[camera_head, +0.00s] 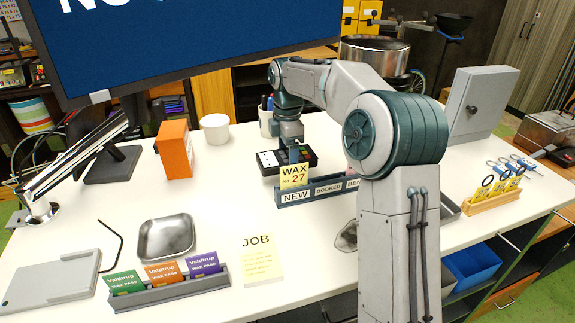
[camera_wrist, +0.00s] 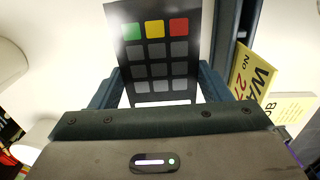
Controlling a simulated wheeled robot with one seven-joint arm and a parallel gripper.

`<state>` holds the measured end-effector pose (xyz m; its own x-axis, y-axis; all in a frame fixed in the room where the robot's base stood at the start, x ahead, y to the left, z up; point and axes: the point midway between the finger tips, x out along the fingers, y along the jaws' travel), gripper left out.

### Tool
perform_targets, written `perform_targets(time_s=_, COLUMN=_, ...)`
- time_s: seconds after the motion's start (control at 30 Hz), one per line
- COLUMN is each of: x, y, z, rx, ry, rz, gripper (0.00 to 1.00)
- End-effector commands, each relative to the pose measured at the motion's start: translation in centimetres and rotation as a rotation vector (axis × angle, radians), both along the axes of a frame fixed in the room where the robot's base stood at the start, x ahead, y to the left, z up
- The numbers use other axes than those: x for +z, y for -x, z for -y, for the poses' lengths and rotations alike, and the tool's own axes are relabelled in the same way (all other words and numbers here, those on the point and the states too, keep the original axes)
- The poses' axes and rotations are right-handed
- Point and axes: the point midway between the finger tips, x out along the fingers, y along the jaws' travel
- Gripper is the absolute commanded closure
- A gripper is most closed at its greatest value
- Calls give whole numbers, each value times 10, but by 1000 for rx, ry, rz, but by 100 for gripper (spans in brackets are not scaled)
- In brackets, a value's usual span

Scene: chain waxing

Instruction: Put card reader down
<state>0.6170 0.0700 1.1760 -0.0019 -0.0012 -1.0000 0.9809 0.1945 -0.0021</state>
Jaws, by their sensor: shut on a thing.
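The card reader (camera_head: 268,160) is a flat dark unit, in the head view just behind the sign rack. In the wrist view it (camera_wrist: 160,53) fills the upper middle, with green, yellow and red keys above rows of grey keys. My gripper (camera_wrist: 158,90) is shut on it, one finger at each side of its near end. In the head view my gripper (camera_head: 292,146) comes down on the reader from above. I cannot tell whether the reader's underside touches the white table (camera_head: 110,212).
The sign rack (camera_head: 287,196) with a yellow WAX card (camera_head: 294,177) stands close in front of the reader. An orange box (camera_head: 174,150), white cup (camera_head: 215,129) and pen holder (camera_head: 266,122) stand left and behind. Free table lies left of the rack.

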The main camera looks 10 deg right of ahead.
Motion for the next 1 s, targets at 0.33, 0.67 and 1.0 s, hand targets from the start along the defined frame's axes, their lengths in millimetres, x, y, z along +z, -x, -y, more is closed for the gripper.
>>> perform_targets(time_s=0.33, x=-39, y=0, z=0, rx=0, ry=-1, rz=-1, gripper=59)
perform_targets(time_s=0.67, x=-44, y=0, z=0, rx=0, ry=0, rz=2, gripper=59)
perform_targets(time_s=1.0, x=-47, y=0, z=0, rx=0, ry=0, rz=1, gripper=8)
